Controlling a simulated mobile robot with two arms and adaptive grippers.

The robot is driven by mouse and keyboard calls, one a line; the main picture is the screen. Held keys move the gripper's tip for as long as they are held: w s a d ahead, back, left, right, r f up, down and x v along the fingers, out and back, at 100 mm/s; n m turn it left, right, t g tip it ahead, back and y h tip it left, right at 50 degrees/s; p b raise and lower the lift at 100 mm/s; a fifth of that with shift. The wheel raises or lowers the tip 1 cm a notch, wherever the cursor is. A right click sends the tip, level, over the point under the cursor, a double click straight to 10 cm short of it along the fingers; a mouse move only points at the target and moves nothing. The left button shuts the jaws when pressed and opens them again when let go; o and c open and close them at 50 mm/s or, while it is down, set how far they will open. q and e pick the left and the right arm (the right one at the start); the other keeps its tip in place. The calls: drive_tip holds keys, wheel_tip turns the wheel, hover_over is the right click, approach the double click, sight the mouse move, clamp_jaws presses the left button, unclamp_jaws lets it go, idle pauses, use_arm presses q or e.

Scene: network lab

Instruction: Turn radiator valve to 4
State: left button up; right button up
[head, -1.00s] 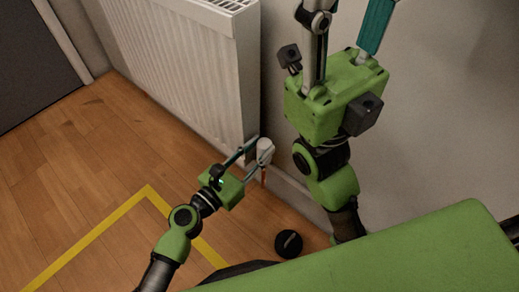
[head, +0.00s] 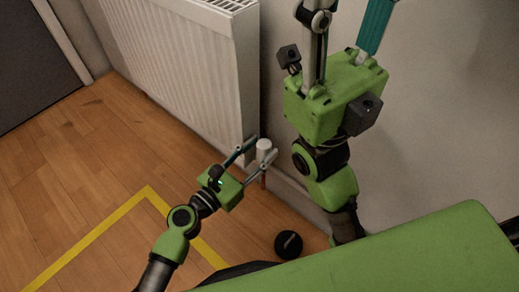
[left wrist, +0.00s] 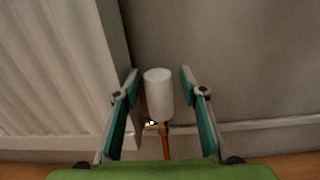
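The radiator valve (left wrist: 159,95) is a white upright cylinder on a copper-coloured pipe, low beside the radiator's right end. In the head view the valve's white head (head: 264,145) shows by my left fingertips. My left gripper (head: 262,148) is open, with one finger on each side of the valve. In the left wrist view the left gripper (left wrist: 160,78) shows clear gaps between both fingers and the valve. No numbers on the valve can be made out. My right gripper (head: 314,10) points up in front of the wall; its fingertips are cut off by the top edge.
The white radiator (head: 185,70) hangs on the wall left of the valve. A pale pipe (left wrist: 250,126) runs along the wall behind. The wooden floor (head: 75,170), marked with yellow tape (head: 95,233), is clear at left. A dark door (head: 35,60) is at far left.

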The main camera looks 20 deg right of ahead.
use_arm(q)
drive_tip(key=v, duration=0.8)
